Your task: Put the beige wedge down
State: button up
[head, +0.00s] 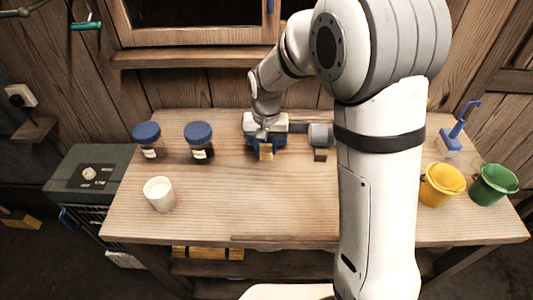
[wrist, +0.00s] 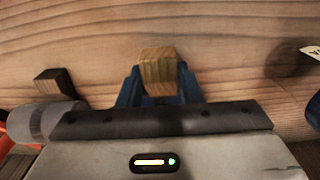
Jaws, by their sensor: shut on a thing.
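The beige wedge (wrist: 158,70) is a small block of light wood with visible grain. It sits between the blue fingers of my gripper (wrist: 160,92), which is shut on it. In the head view the wedge (head: 266,153) shows just below my gripper (head: 265,143), over the back middle of the wooden table (head: 250,205). I cannot tell whether its underside touches the table.
A dark wooden block (head: 320,155) and a grey cylinder (head: 321,135) are right of my gripper. Yellow (head: 441,185) and green (head: 493,185) buckets stand right. The front middle is clear.

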aim_at(266, 155)
jog(key=shift+f, duration=1.8)
jog(key=shift+f, duration=0.1)
jog(key=shift+f, duration=0.15)
jog(key=o, duration=1)
jog(key=shift+c, duration=0.2)
